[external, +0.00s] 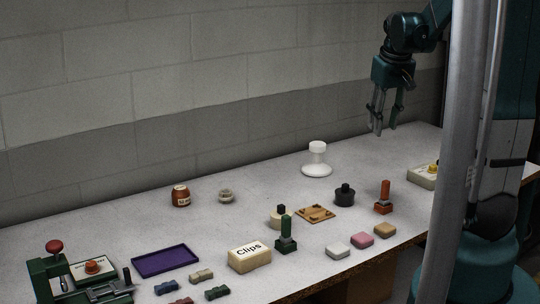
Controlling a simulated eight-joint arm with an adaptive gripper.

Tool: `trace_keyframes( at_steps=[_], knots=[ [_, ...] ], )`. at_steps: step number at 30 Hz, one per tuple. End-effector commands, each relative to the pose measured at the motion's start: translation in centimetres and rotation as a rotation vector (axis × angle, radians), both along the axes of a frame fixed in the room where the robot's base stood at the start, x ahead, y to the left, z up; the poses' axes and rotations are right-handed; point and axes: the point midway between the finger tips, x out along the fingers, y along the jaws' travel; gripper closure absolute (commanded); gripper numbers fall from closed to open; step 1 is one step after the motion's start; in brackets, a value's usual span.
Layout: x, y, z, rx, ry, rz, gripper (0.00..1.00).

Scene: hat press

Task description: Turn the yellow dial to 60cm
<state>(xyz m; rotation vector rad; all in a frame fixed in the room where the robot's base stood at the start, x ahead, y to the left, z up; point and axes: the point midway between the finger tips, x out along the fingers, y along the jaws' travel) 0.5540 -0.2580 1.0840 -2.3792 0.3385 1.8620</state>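The yellow dial (433,168) is a small yellow knob on top of a pale beige box (422,178) at the right end of the table. A pole partly hides the box's right side, and any scale or cm marks are too small to read. My gripper (384,127) hangs in the air above the back right of the table, fingers pointing down. Its fingers are apart with nothing between them. It is up and to the left of the dial, not touching it.
A grey pole (465,150) stands in front of the table's right end. An orange-handled stamp (384,195), a black knobbed piece (345,194) and a white stand (317,163) are left of the dial box. A purple tray (165,261) and green press (75,278) are far left.

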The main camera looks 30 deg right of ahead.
Motion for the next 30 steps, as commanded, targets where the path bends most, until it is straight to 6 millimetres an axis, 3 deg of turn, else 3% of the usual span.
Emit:
trace_keyframes(
  at_steps=[14,30],
  knots=[
    [0.1,-9.4,-2.5,0.041,0.097,-0.07,0.69],
    [-2.3,-19.5,-7.1,0.108,0.193,-0.143,0.69]
  ],
)
